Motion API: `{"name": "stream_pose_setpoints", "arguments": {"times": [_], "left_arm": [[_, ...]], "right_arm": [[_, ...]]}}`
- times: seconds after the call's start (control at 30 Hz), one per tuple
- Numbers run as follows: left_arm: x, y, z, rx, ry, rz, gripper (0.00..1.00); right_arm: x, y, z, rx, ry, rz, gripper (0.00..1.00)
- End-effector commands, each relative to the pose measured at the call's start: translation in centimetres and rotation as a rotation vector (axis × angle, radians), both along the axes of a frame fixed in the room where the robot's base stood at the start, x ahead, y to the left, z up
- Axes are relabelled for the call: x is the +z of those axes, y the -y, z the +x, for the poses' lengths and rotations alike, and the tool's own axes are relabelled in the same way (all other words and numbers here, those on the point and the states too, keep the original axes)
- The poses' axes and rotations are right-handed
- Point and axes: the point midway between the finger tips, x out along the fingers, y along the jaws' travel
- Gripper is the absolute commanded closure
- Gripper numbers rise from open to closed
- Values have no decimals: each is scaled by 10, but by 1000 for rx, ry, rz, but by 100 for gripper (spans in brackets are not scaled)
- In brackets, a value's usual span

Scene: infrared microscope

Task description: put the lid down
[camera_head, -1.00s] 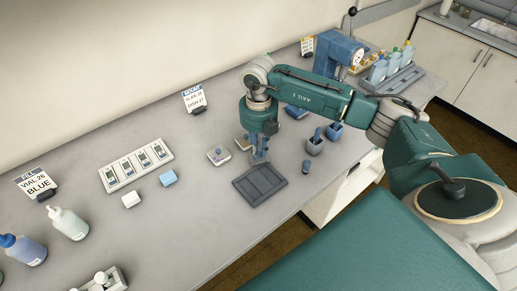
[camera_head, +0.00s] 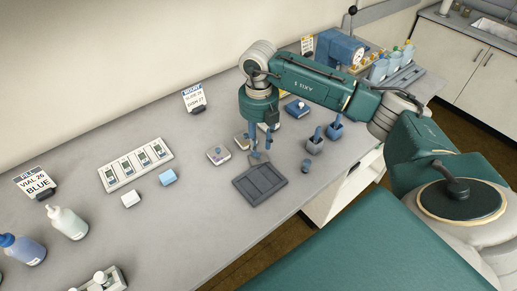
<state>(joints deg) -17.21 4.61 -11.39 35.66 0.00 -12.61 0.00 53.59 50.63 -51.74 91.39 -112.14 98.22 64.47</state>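My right gripper (camera_head: 261,152) points down just above the bench, behind the dark grey tray (camera_head: 246,191). Its fingers are small and partly merged with what is behind them, so I cannot tell whether they hold anything. I cannot make out a lid for sure. A small pale box (camera_head: 218,155) stands left of the gripper, and a tan block (camera_head: 243,141) is close behind it. A pale box with a blue knob on top (camera_head: 296,108) stands farther back, right of the wrist. My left gripper is not in view.
Two grey pots with blue handles (camera_head: 315,145) and a small blue-grey cylinder (camera_head: 306,166) stand right of the tray. Bare bench is left of the tray.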

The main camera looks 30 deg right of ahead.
Motion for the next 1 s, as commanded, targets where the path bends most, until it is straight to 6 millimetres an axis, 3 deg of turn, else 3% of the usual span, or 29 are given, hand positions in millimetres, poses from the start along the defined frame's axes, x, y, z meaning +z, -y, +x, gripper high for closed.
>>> {"name": "stream_pose_setpoints", "arguments": {"times": [0.1,0.43,0.6,1.0], "left_arm": [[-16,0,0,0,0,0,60],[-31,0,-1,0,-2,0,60],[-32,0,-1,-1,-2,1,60],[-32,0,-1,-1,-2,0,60]], "right_arm": [[24,0,2,0,7,0,69],[84,0,1,-1,2,1,69],[93,0,0,-1,0,0,69],[94,0,0,0,-1,0,69]]}}
